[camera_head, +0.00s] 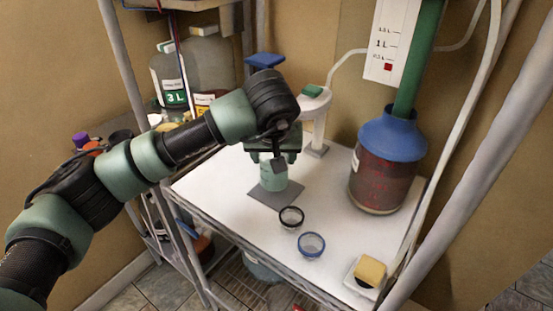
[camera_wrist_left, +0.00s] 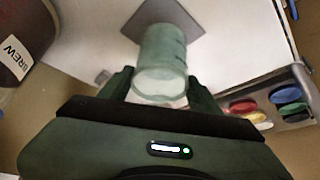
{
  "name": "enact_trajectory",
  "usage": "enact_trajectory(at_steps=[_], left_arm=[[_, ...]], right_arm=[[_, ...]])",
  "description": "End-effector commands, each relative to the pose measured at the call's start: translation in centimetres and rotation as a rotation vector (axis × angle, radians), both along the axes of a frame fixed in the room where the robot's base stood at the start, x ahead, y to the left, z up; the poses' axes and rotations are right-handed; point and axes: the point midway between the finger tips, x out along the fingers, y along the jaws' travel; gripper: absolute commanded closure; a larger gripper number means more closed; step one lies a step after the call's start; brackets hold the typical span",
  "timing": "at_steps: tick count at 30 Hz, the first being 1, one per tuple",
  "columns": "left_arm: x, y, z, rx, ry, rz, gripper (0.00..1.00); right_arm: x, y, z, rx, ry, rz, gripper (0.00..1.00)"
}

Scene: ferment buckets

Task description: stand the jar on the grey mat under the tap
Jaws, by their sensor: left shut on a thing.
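The jar (camera_head: 273,177) is pale green and see-through, and stands upright over the grey mat (camera_head: 282,198) on the white table. My left gripper (camera_head: 274,153) is shut on the jar's upper part from above. In the left wrist view the jar (camera_wrist_left: 163,65) sits between the fingers of my left gripper (camera_wrist_left: 160,88), its far end over the grey mat (camera_wrist_left: 140,24). I cannot tell whether its base touches the mat. The white tap stand with a green top (camera_head: 315,100) is just behind and right of the jar. My right gripper is not in view.
A black-rimmed cup (camera_head: 291,217) and a blue-rimmed cup (camera_head: 311,245) stand in front of the mat. A large dark red vessel with a blue funnel (camera_head: 381,180) stands at right, and a yellow sponge (camera_head: 370,271) at the front right. A shelf with bottles is at left.

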Motion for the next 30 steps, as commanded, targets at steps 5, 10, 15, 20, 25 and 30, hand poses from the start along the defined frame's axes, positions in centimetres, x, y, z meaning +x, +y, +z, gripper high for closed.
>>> enact_trajectory(at_steps=[5,10,15,20,25,30], left_arm=[[0.9,-0.7,-0.3,0.0,0.002,0.0,1.0],[0.8,-0.7,-2.5,0.001,0.004,-0.001,1.0],[0.9,-0.7,-3.5,0.0,-0.002,-0.001,1.0],[0.9,-0.6,-3.5,0.0,-0.002,-0.001,1.0],[0.9,-0.6,-3.9,0.0,-0.003,0.0,1.0],[0.9,-0.6,-3.9,0.001,0.0,0.0,0.16]], right_arm=[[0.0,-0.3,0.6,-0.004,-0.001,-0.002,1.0],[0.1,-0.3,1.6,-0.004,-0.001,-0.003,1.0],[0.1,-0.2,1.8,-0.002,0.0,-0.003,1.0],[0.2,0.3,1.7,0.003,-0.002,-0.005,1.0],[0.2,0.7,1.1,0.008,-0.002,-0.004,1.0],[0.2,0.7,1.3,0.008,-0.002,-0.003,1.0]])
